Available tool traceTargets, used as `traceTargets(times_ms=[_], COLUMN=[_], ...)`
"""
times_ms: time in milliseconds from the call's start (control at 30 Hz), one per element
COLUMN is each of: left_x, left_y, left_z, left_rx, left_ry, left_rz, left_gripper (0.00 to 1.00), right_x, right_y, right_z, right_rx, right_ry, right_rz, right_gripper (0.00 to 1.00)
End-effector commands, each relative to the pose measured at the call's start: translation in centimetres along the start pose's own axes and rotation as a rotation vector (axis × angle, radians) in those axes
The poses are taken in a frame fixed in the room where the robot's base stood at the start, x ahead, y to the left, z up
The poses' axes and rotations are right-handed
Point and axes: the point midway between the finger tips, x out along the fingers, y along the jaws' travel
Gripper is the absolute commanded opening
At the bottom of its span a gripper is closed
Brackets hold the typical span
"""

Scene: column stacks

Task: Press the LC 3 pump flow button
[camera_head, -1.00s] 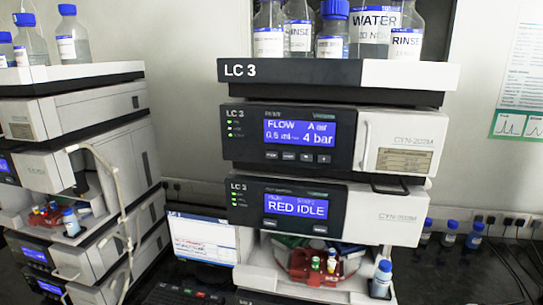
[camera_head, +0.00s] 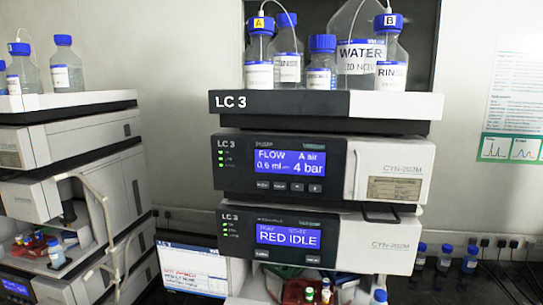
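The LC 3 stack stands in the middle of the head view, labelled on its top tray (camera_head: 280,104). Its pump module (camera_head: 385,172) is the upper box under the tray. The pump's blue display (camera_head: 290,163) reads FLOW, 0.6 ml, A air and 4 bar. A row of small buttons (camera_head: 280,186) sits just below that display; the leftmost button (camera_head: 262,185) has lettering too small to read surely. A second module (camera_head: 378,240) below shows RED IDLE on its display (camera_head: 289,235). Neither of my grippers is in view.
Several blue-capped bottles, including a WATER bottle (camera_head: 360,50), stand on the top tray, some with tubing. Another instrument stack (camera_head: 80,140) is at left. A laptop screen (camera_head: 193,268) stands between the stacks. Small bottles (camera_head: 444,258) stand at lower right.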

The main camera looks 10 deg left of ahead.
Motion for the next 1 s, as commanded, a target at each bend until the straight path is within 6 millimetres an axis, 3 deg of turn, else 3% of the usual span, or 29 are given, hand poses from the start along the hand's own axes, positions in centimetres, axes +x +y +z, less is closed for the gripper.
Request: traceTargets(times_ms=[67,200,1000], left_x=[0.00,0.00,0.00], left_y=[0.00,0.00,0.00], left_z=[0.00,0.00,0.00], left_rx=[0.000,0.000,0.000], left_ry=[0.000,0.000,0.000], left_rz=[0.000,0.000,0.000], left_gripper=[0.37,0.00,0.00], right_x=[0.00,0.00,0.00], right_y=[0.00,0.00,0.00], right_z=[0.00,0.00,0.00], right_rx=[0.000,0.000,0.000], right_ry=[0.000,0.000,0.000], right_rz=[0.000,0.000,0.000], right_gripper=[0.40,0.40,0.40])
